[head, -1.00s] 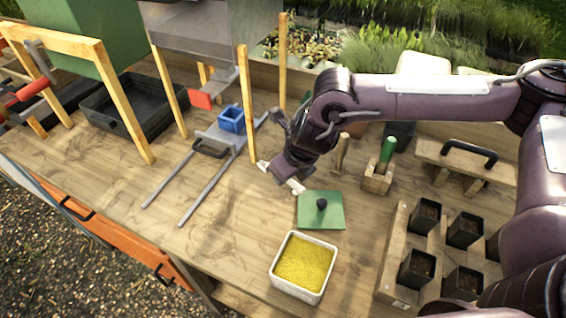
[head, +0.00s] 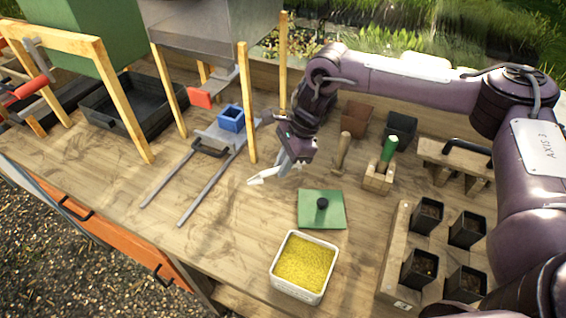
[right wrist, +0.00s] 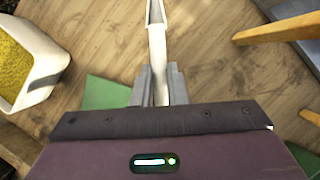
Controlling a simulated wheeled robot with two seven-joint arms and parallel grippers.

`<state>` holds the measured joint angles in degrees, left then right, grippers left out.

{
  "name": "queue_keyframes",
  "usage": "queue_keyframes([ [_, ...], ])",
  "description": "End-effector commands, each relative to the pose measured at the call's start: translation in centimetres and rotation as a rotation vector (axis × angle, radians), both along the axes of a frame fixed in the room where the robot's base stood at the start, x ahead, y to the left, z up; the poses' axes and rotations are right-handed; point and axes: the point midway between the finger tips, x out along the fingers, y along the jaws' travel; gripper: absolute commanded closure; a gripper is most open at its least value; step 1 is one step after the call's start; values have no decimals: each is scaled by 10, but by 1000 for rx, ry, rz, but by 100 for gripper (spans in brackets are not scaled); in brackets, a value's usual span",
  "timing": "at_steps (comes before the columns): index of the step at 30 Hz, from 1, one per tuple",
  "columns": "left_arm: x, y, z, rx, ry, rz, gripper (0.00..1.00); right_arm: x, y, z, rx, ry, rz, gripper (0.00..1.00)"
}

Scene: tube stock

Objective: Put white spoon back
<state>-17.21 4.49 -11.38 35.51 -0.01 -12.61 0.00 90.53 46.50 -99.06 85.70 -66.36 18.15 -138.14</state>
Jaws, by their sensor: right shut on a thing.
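The white spoon (head: 264,178) is in the jaws of my right gripper (head: 290,163). In the head view it points to the left, above or near the bench between the wooden post and the green lid; its exact height is unclear. In the right wrist view the two grey fingers (right wrist: 159,84) are closed on both sides of the white spoon's handle (right wrist: 157,52). The trough-like end points away from me and is cut by the top edge. The other end is hidden behind the gripper. My left gripper is not in view.
A white tub of yellow grains (head: 304,264) stands in front of the green lid (head: 321,209). A wooden-handled tool (head: 342,152) and a green-handled tool in a wooden block (head: 388,155) stand to the right. A wooden post (head: 248,115) rises close left. Bench at front left is clear.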

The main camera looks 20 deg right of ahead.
Motion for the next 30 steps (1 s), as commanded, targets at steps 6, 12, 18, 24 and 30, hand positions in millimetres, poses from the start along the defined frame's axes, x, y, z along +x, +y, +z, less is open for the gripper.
queue_keyframes([
  [6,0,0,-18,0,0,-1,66,0,0,-25,-1,0,-1,100],
  [12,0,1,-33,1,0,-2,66,0,0,-48,-1,0,-2,100],
  [18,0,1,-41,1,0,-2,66,0,0,-61,-2,1,-2,100],
  [24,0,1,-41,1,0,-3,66,0,0,-61,-1,0,-2,100],
  [30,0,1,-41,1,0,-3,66,0,0,-61,-1,0,-2,100],
])
